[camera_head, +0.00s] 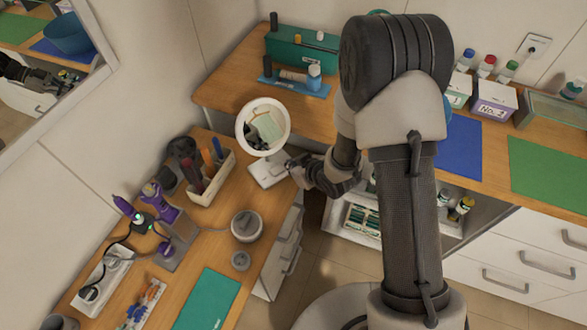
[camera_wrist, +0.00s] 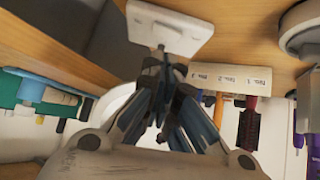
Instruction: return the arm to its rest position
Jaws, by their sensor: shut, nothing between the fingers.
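My arm (camera_head: 410,200) rises in the front of the head view and bends over toward the corner between the two counters. My gripper (camera_head: 294,165) is close to the base of the round white mirror (camera_head: 263,125); I cannot tell whether they touch. In the wrist view my gripper (camera_wrist: 167,72) has its dark fingers together with nothing held. The white mirror base (camera_wrist: 168,28) shows just beyond the fingertips there. My arm hides part of the back counter.
The left wooden counter holds a tool box (camera_head: 213,180), a round grey canister (camera_head: 246,225), purple tools (camera_head: 155,192) and a green mat (camera_head: 207,299). The back counter holds a green case (camera_head: 290,55), a blue mat (camera_head: 460,146), another green mat (camera_head: 547,175) and bottles (camera_head: 486,66).

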